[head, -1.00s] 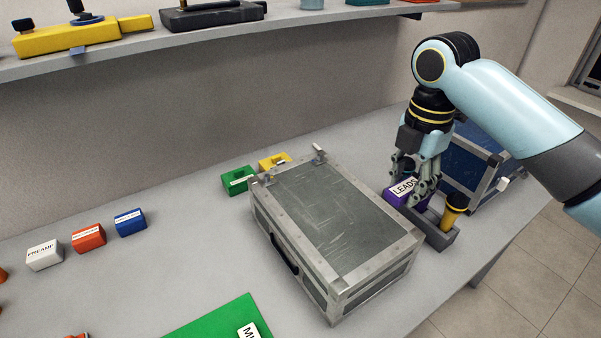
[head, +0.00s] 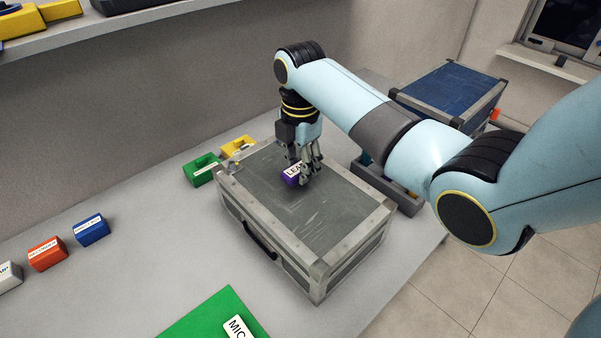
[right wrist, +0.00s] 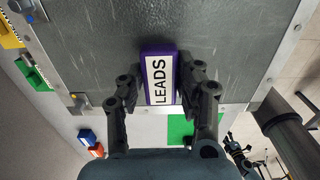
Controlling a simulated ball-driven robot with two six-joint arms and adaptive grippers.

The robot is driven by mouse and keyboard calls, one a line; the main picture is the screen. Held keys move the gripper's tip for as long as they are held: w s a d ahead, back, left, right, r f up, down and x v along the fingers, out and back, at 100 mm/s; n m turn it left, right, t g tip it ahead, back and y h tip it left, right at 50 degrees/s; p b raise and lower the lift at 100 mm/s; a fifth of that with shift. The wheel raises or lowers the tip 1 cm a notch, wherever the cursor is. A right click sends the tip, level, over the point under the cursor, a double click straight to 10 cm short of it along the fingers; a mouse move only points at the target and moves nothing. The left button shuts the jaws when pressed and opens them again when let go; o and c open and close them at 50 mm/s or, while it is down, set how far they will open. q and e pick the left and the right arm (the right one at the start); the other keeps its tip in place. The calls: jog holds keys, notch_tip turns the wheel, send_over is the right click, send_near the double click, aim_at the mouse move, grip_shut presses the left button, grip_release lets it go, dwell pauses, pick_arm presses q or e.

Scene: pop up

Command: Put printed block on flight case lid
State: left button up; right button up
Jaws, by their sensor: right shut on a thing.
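The purple block printed LEADS (head: 291,173) is between the fingers of my right gripper (head: 306,177), over the lid of the flight case. In the right wrist view the block (right wrist: 158,80) shows its white label, with a finger of the right gripper (right wrist: 158,88) on each side. The flight case lid (head: 335,215) is dark grey with a metal edge, and is shut. The block is at or just above the lid; I cannot tell whether it touches. In the right wrist view the lid (right wrist: 225,40) fills the top.
Green (head: 201,170) and yellow (head: 237,147) blocks stand behind the case. Blue (head: 91,229) and red (head: 47,253) blocks stand to the left. A grey tray (head: 405,203) and blue case (head: 452,88) are to the right. A green mat (head: 205,315) lies in front.

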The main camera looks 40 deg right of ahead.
notch_tip(320, 180, down, 2)
jog(key=shift+f, duration=0.45)
jog(key=shift+s+f, duration=0.1)
jog(key=shift+f, duration=0.05)
jog(key=o, duration=1)
pick_arm(q)
jog(key=shift+s, duration=0.75)
pick_arm(e)
jog(key=shift+o, duration=0.2)
jog(key=shift+r, duration=0.55)
pick_arm(q)
jog(key=shift+w+f, duration=0.1)
jog(key=shift+f, duration=0.15)
pick_arm(e)
notch_tip(320, 180, up, 11)
jog(key=shift+r, duration=0.15)
